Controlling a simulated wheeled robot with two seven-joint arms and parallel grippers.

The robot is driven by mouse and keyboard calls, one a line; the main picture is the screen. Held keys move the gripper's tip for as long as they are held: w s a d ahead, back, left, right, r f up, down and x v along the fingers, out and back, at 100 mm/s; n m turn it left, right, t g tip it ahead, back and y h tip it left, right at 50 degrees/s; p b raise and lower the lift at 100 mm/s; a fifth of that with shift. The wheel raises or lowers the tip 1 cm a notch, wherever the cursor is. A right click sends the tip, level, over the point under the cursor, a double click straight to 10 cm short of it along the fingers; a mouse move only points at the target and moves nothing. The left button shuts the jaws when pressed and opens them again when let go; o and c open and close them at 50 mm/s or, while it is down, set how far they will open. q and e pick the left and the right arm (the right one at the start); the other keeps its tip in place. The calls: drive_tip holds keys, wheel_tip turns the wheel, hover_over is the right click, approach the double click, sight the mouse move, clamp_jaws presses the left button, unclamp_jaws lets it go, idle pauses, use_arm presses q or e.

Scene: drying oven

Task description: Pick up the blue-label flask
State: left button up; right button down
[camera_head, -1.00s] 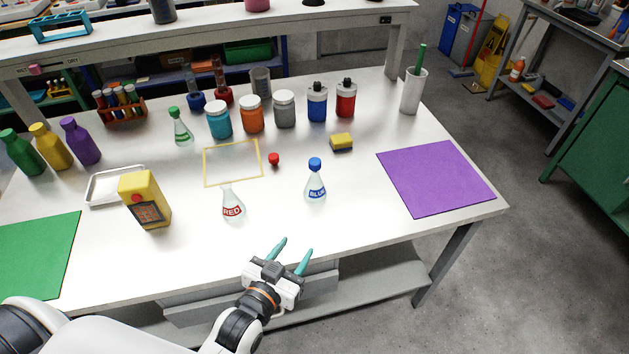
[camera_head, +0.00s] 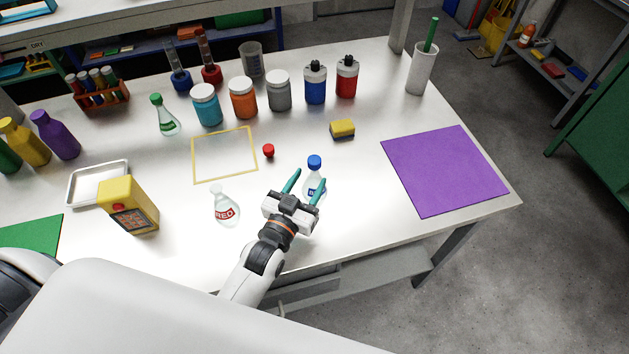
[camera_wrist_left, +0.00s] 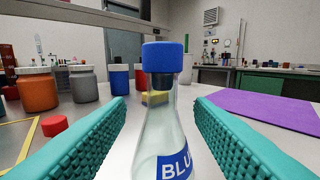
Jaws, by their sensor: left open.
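The blue-label flask (camera_head: 313,181) stands upright on the white table, a clear conical flask with a blue cap. In the left wrist view the flask (camera_wrist_left: 165,135) is large and stands between the two teal fingers, with a gap visible on each side. My left gripper (camera_head: 306,184) is open and close to the flask. It also shows in the left wrist view (camera_wrist_left: 160,130). The gripper partly hides the flask's lower part in the head view. My right gripper is not in view.
A red-label flask (camera_head: 226,207) without a cap stands left of the gripper. A red stopper (camera_head: 268,151) and a yellow sponge (camera_head: 342,129) lie behind. A purple mat (camera_head: 445,170) is on the right. Jars and bottles line the back.

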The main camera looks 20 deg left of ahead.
sight(312, 175)
use_arm(q)
drive_tip(key=w, duration=0.1)
drive_tip(key=w+p, duration=0.1)
drive_tip(key=w, duration=0.1)
drive_tip(key=w+d+r, duration=0.1)
drive_tip(key=w, duration=0.1)
drive_tip(key=shift+w+f, duration=0.1)
drive_tip(key=shift+w, duration=0.15)
drive_tip(key=shift+c, duration=0.7)
clamp_jaws()
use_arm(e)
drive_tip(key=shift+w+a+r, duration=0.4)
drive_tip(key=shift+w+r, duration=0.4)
